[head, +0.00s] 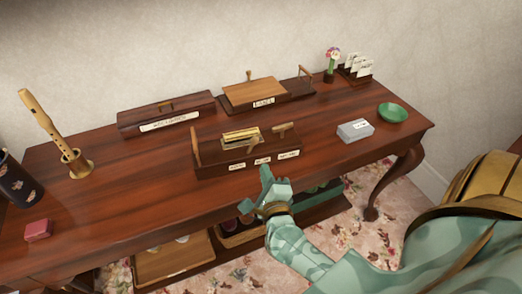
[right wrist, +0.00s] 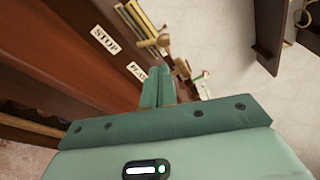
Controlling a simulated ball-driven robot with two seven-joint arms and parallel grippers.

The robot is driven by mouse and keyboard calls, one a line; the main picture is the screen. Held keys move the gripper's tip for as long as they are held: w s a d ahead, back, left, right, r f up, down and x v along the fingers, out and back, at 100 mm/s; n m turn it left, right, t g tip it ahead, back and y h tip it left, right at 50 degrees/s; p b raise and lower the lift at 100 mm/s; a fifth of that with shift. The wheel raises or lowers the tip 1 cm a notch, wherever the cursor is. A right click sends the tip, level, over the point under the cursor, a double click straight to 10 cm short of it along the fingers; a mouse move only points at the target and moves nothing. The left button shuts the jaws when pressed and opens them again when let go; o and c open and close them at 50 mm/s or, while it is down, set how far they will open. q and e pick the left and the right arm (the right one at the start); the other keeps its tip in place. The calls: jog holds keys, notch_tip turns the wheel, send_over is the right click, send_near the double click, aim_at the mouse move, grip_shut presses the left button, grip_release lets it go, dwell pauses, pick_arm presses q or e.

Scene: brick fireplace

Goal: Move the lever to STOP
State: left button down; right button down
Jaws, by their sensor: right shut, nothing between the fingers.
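The dark wooden box (head: 222,168) stands near the front edge of the desk, with three white labels along its front. My right gripper (head: 266,174) is shut and empty, just in front of the box, apparently apart from the handle. My left gripper is out of view.
A long closed box (head: 165,115) and another lidded box (head: 255,92) stand behind. A grey box (head: 355,131) and green dish (head: 393,112) are at right. A recorder on a stand (head: 45,118) is at left. The desk (head: 130,185) has clear room at its left front.

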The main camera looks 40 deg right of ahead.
aim_at(261, 148)
jog(key=shift+s+d+f+m, duration=0.1)
jog(key=shift+d+f+m, duration=0.2)
jog(key=shift+m, duration=0.3)
jog(key=b+x, duration=0.1)
jog(key=x, duration=0.9)
jog(key=shift+d+f+b, duration=0.1)
jog(key=shift+d+b, duration=0.1)
jog(key=shift+b, duration=0.15)
jog(key=shift+a+n+p, duration=0.1)
jog(key=shift+n+p, duration=0.2)
jog(key=shift+p, duration=0.05)
